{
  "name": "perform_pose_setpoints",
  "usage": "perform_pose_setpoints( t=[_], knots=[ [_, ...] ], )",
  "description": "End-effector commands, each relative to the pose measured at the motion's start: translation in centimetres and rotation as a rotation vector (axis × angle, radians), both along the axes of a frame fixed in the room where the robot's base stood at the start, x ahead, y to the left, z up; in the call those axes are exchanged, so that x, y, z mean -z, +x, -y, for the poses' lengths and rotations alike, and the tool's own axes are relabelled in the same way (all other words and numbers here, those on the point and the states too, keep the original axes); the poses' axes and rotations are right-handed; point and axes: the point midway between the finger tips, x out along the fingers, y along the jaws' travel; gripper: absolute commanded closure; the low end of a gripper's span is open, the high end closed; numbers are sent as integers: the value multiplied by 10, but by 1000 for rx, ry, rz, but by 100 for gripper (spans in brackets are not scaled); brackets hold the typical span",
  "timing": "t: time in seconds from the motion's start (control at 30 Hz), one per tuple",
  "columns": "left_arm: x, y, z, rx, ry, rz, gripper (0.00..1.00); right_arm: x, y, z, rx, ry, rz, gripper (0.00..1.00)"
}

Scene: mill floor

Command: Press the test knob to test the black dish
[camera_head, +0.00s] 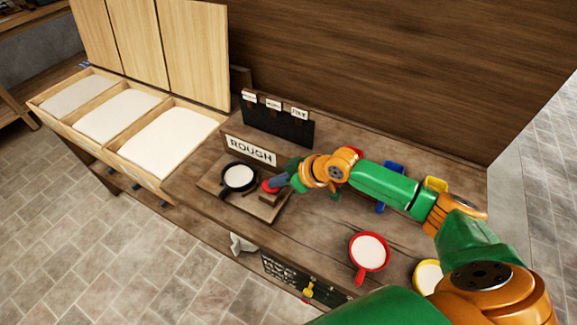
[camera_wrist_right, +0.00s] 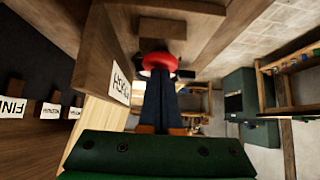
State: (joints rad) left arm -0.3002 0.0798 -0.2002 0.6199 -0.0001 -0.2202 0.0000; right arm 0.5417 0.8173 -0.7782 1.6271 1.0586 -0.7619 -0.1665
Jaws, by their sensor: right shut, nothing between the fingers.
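The black dish (camera_head: 226,188) holds white powder and sits on a wooden board (camera_head: 212,183) in front of the "ROUGH" sign (camera_head: 251,150). The red test knob (camera_head: 267,187) is on the same board, just right of the dish. In the wrist view the red knob (camera_wrist_right: 161,61) lies right at the fingertips. My right gripper (camera_head: 274,184) is shut and empty, its tips at the knob and seemingly touching it. I cannot tell whether the knob is pushed in. The shut fingers also show in the wrist view (camera_wrist_right: 158,80). My left gripper is not in view.
A red dish (camera_head: 357,274) and a yellow dish (camera_head: 417,280), both with white powder, stand right on the bench. Blue and yellow items (camera_head: 382,205) are partly behind my arm. A black labelled rack (camera_head: 278,125) stands behind. Powder bins (camera_head: 72,137) are at left.

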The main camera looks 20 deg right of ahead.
Motion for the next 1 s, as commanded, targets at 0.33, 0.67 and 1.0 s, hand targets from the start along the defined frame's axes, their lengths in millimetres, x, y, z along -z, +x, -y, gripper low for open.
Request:
perform_pose_setpoints(
  t=[0.33, 0.67, 1.0],
  knots=[
    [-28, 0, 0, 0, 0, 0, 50, -68, -28, 20, 3, -4, 12, 100],
    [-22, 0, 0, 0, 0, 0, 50, -101, -52, 39, 4, 2, 12, 100],
    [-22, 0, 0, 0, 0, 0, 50, -104, -53, 39, 5, 3, 13, 100]
  ],
)
